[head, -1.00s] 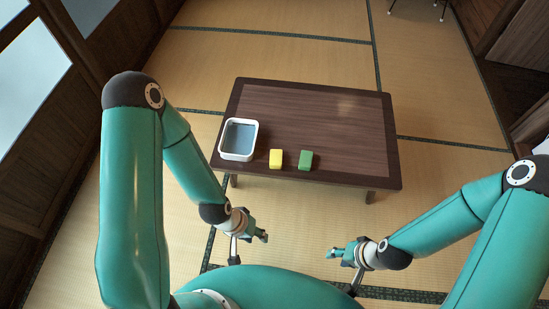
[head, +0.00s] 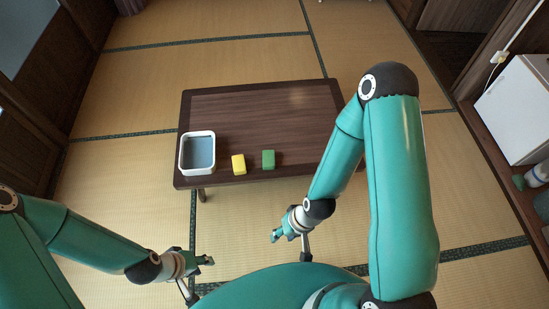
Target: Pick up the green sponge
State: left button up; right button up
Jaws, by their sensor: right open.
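The green sponge (head: 268,159) lies on the dark wooden low table (head: 262,116), near its front edge. A yellow sponge (head: 238,164) lies just to its left. My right gripper (head: 276,237) is open and empty, in front of the table and below the green sponge in the picture, apart from it. My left gripper (head: 208,260) is further left and nearer to me, over the floor; it is too small to tell whether its fingers are apart. Neither gripper touches a sponge.
A white basin (head: 184,154) with a blue-grey inside stands at the table's front left. The rest of the tabletop is clear. Tatami floor (head: 130,210) surrounds the table. A white cabinet (head: 518,108) and a shelf with items are at the far right.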

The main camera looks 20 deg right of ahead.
aim_at(269, 156)
jog(key=u, duration=0.35)
jog(key=i, duration=1.05)
jog(key=z, duration=0.4)
